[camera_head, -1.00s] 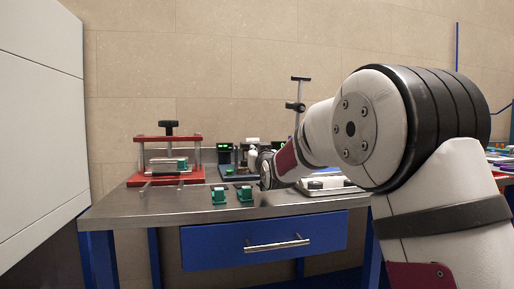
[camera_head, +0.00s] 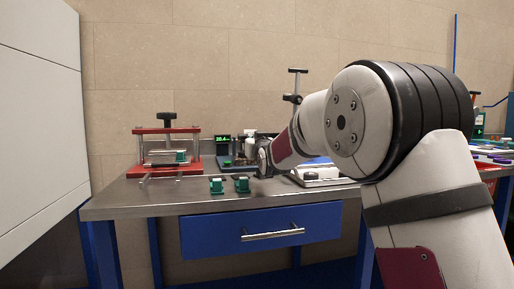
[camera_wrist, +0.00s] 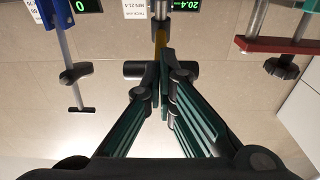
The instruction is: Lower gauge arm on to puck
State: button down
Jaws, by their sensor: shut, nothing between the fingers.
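No puck is clearly visible at the gauge.
A red press (camera_head: 167,150) stands at the left of the steel bench (camera_head: 140,199). Two teal blocks (camera_head: 217,185) sit near the front. A tall stand (camera_head: 296,85) rises behind my arm. The bench's front left is clear.

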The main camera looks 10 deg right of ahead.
jog(key=s+f+p, duration=0.1)
jog(key=s, duration=0.8)
jog(key=shift+s+f+p, duration=0.15)
jog(key=shift+s+p, duration=0.1)
jog(key=shift+p, duration=0.1)
jog(key=s+f+g, duration=0.6)
jog(key=s, duration=1.3)
jog(key=s+f+g, duration=0.6)
jog(key=s+g, duration=0.1)
jog(key=s, duration=1.2)
jog(key=s+f+g, duration=0.6)
jog(key=s+f, duration=0.1)
jog(key=s, duration=1.2)
notch_tip(320, 180, up, 34)
jog(key=t+p, duration=0.4)
jog(key=p, duration=2.8)
jog(key=shift+w+d+f, duration=0.15)
jog(key=shift+w, duration=0.25)
